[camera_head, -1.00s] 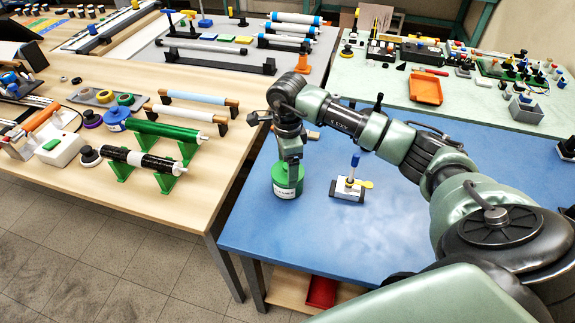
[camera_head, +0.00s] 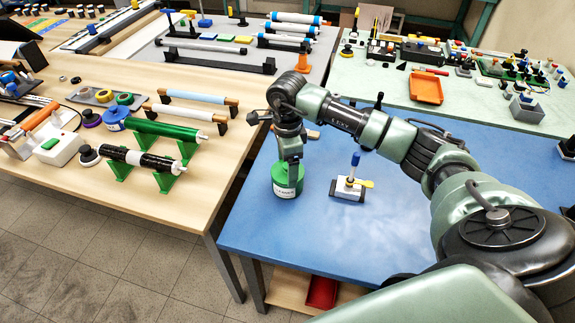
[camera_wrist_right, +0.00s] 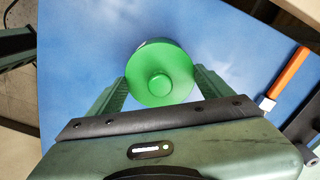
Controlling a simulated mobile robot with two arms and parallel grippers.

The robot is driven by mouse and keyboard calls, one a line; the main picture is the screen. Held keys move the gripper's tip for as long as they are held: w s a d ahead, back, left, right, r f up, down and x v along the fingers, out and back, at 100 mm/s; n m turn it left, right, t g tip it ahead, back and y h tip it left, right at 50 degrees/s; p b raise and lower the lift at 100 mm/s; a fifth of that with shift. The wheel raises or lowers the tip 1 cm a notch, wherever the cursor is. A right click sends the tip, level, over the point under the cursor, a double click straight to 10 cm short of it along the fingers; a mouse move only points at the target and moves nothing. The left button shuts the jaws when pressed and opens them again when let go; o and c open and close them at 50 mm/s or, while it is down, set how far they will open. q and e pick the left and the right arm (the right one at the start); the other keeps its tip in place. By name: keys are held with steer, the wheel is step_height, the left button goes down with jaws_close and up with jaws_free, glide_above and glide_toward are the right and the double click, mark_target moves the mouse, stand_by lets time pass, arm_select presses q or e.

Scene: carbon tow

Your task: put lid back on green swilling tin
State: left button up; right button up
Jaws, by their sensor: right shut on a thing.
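The green swilling tin (camera_head: 286,188), with a white label on its side, stands upright on the blue tabletop near its left edge. My right gripper (camera_head: 291,166) points down over the tin and hides part of its top. In the right wrist view, the round green lid (camera_wrist_right: 160,72) with its central knob sits between the two fingers of my right gripper (camera_wrist_right: 160,85), which is shut on it. The lid is over the tin, and a bit of the tin's side shows past its upper edge. I cannot tell whether the lid is fully seated. My left gripper is not in view.
A small fixture with a blue-topped post and yellow lever (camera_head: 350,182) stands right of the tin. An orange tray (camera_head: 426,88) lies on the pale green mat behind. The wooden table at left holds rollers on green stands (camera_head: 165,180). The blue tabletop's front is clear.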

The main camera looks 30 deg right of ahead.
steer(key=o, duration=1.2)
steer(key=shift+o, duration=0.2)
steer(key=shift+r+p, duration=2.05)
steer(key=shift+r, duration=1.5)
jaws_close()
